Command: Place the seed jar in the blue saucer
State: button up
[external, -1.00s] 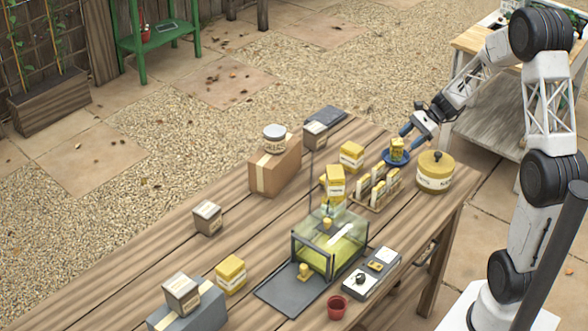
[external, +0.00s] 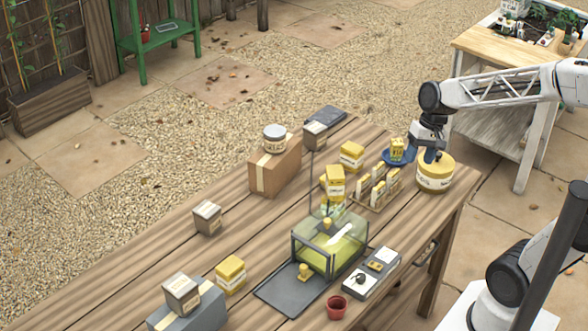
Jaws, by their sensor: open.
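The blue saucer (external: 386,157) is at the far right part of the table, with a yellow box (external: 397,149) standing in it. A round yellow tin (external: 434,181) with a pale label stands just right of the saucer. A small jar (external: 274,140) with a grey lid and pale label sits on a cardboard box at the back left. The labels are too small to tell which is the seed jar. My gripper (external: 432,155) points down right over the yellow tin's lid, open. It covers the lid's knob, and I cannot tell whether the fingers touch it.
A rack of packets (external: 377,188) and yellow boxes (external: 351,155) stand left of the tin. A glass tank (external: 330,245) on a dark mat is near the front. The cardboard box (external: 275,168) stands at the back. The table's right edge is close to the tin.

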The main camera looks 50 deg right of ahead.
jog(key=s+a+r+n+t+h, duration=0.2)
jog(key=s+n, duration=0.4)
jog(key=s, duration=0.4)
jog(key=shift+s+a+r+n+h, duration=0.2)
jog(key=shift+a+r+n+h, duration=0.45)
jog(key=shift+a, duration=0.65)
jog(key=shift+f+m, duration=0.1)
jog(key=shift+m, duration=0.15)
